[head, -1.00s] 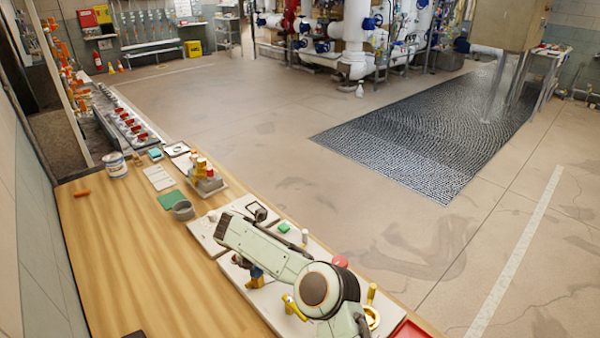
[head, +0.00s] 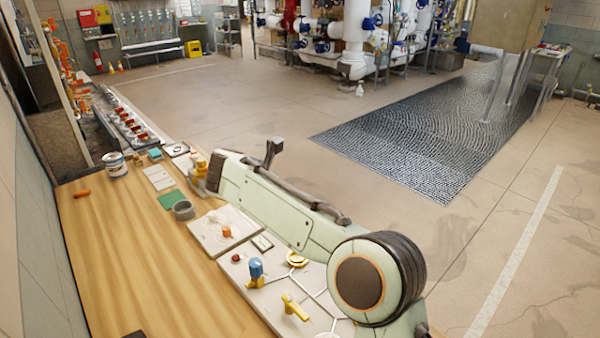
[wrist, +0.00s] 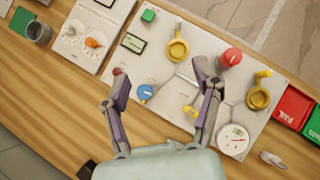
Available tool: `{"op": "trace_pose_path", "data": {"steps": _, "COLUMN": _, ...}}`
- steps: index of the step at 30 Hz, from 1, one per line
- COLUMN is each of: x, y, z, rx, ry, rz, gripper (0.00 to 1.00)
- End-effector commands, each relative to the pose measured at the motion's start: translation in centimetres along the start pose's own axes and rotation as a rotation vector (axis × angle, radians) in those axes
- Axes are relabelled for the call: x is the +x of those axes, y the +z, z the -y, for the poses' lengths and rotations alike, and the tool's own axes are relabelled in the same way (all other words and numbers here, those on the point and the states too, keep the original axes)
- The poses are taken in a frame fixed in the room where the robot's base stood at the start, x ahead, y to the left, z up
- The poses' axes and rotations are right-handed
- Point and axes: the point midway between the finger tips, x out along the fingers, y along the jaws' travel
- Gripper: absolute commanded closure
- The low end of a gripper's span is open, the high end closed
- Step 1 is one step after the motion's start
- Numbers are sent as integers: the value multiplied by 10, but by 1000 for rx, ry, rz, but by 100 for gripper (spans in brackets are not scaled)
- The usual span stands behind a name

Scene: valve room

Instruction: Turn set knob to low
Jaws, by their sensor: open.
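Which knob is the set knob I cannot tell, as the markings are too small to read. A small panel (head: 208,240) carries an orange knob (head: 227,231); in the wrist view the orange knob (wrist: 95,43) sits beside a white dial (wrist: 71,30). The larger panel beside it carries a blue knob (head: 256,268) on a yellow base; the blue knob (wrist: 146,92) also shows in the wrist view, between my fingers. My gripper (wrist: 160,70) is open and empty over this larger panel, apart from the orange knob. I cannot make it out in the head view.
The larger panel also has a yellow lever (head: 294,307), a red knob (wrist: 230,57), yellow ring handles (wrist: 178,50), a green block (wrist: 148,15) and a gauge (wrist: 233,139). Red and green trays (wrist: 293,105) lie at the right.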

Motion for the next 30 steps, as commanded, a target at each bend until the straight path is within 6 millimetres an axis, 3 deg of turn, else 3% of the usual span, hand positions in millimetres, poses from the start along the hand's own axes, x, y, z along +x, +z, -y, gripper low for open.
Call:
{"op": "trace_pose_path", "data": {"steps": 6, "x": -38, "y": 24, "z": 28, "rx": -33, "ry": -44, "rz": 94, "gripper": 35}}
{"op": "trace_pose_path", "data": {"steps": 15, "x": -76, "y": 34, "z": 58, "rx": -158, "ry": -89, "rz": 154, "gripper": 35}}
{"op": "trace_pose_path", "data": {"steps": 30, "x": -84, "y": 35, "z": 65, "rx": -191, "ry": -101, "rz": 164, "gripper": 35}}
